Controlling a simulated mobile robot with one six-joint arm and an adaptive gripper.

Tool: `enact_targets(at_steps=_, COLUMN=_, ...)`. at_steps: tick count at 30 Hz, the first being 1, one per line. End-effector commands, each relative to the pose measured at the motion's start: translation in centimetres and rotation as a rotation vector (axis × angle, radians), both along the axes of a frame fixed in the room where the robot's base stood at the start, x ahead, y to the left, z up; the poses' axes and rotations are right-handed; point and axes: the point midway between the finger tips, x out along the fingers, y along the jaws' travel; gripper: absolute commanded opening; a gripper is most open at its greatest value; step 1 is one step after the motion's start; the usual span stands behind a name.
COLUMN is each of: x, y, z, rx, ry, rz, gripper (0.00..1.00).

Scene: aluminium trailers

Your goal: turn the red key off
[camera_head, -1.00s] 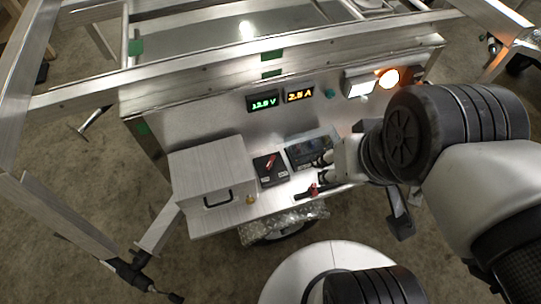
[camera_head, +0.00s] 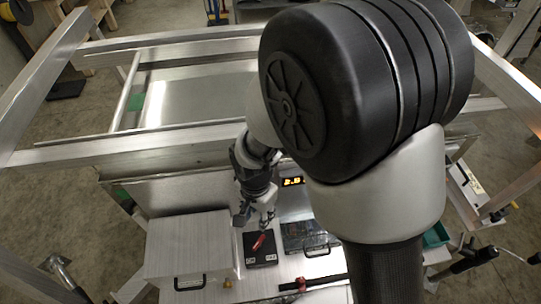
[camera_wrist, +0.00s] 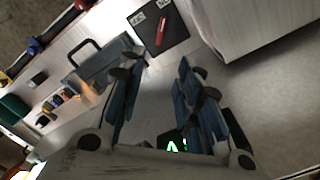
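The red key (camera_head: 259,241) sits on a black switch plate (camera_head: 248,236) on the trailer's metal shelf. In the head view it lies slanted, its upper end to the right. It also shows in the wrist view (camera_wrist: 161,31), beyond my fingertips, with two small pale labels beside it. Their lettering is too small to read surely. My gripper (camera_head: 255,217) is above and behind the plate in the head view. In the wrist view its two fingers (camera_wrist: 158,63) are apart with nothing between them. It appears not to touch the key.
A metal box (camera_head: 188,250) with a black handle stands left of the plate. A dark panel with a handle (camera_head: 318,251) is to the right. A red-handled part (camera_head: 301,284) is in front. A lit orange display (camera_head: 292,182) is behind, and frame rails cross above.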

Motion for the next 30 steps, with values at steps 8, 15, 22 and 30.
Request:
enact_targets(at_steps=8, x=-0.2, y=0.3, z=-3.2, rx=-0.006, ry=0.008, rz=-0.012, gripper=0.32)
enact_targets(at_steps=15, x=-0.3, y=0.3, z=-8.4, rx=-0.006, ry=0.009, rz=-0.011, gripper=0.32)
enact_targets(at_steps=22, x=-0.3, y=0.2, z=-13.4, rx=-0.005, ry=0.009, rz=-0.01, gripper=0.32)
enact_targets(at_steps=30, x=-0.2, y=0.3, z=-17.3, rx=-0.004, ry=0.007, rz=-0.01, gripper=0.32)
